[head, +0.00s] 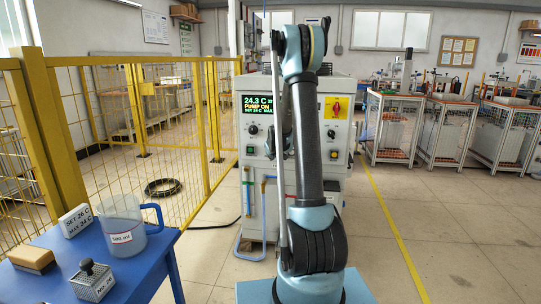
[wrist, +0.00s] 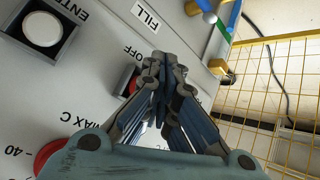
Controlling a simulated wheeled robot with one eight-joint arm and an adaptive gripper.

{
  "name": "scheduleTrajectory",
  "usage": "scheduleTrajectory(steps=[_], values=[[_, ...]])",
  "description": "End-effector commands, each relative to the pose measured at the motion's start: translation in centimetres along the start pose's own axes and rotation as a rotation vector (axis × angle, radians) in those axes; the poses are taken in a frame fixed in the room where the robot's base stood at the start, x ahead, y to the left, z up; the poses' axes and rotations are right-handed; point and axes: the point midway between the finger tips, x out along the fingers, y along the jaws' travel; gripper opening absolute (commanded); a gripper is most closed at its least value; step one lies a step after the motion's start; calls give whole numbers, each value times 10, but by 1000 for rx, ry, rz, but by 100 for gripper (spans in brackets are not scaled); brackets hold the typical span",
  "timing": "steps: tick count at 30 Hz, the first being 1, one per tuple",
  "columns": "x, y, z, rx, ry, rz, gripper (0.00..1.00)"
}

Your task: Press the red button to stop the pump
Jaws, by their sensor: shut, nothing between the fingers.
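The heater cabinet (head: 262,185) stands upright behind my arm in the head view. Its display (head: 258,106) reads 24.3 C and PUMP ON. In the wrist view, the red button (wrist: 132,84) sits in a dark square frame beside the OFF label. My fingers cover part of it. My gripper (wrist: 160,62) is shut and empty, its tips close beside the button; I cannot tell whether they touch it. In the head view my arm hides most of the gripper, and I cannot make out the red button there.
In the wrist view, a white ENTER button (wrist: 43,29) and a red round part (wrist: 46,157) by MAX C share the panel. A yellow mesh fence (head: 187,112) stands left. A blue table (head: 145,248) holds a measuring jug (head: 122,226).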

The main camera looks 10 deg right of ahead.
Motion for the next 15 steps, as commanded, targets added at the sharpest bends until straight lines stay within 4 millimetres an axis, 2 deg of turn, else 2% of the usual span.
scheduleTrajectory(steps=[15], values=[[4, 4, -5, 0, 0, 0, 0]])
